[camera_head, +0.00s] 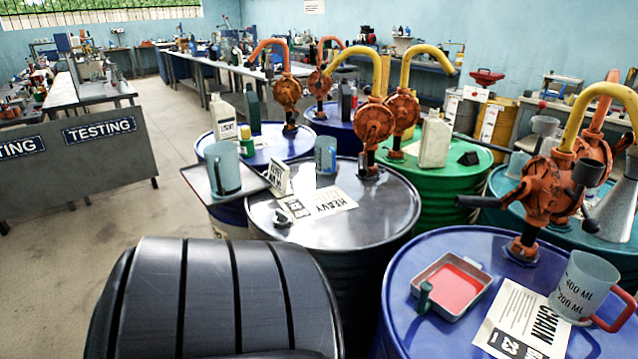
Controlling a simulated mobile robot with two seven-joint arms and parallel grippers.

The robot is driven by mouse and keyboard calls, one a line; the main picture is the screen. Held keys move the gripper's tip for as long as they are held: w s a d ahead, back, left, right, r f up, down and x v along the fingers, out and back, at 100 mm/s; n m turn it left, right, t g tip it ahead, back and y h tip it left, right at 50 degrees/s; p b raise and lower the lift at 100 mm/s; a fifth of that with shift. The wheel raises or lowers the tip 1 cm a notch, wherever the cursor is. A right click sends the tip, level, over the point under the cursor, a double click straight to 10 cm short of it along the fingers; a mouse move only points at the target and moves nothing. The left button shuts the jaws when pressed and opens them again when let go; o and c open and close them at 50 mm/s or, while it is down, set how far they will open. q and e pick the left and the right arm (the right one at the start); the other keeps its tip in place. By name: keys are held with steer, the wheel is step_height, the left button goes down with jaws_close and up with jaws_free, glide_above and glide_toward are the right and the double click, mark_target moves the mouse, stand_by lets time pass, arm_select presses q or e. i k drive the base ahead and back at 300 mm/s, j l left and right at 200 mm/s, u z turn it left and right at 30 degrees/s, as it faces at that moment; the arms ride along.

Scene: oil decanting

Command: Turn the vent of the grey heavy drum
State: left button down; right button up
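The grey drum (330,225) stands in the middle of the view, with a label sheet reading HEAVY (316,203) on its lid. A small grey fitting, which looks like the vent (282,217), sits on the lid at the left edge of the label. Its exact turn position is too small to tell. An orange-red hand pump (374,124) with a yellow spout rises from the back right of the lid. Neither of my grippers is in view.
A clear jug (325,154) and a small sign (279,176) stand near the lid's back left. A side tray (200,184) holds a grey-blue jug (223,168). Blue (440,250) and green (450,187) drums crowd the right. Open floor lies left.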

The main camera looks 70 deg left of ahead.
mark_target(284, 218)
steer(key=k+l+u, duration=0.1)
steer(key=u, duration=2)
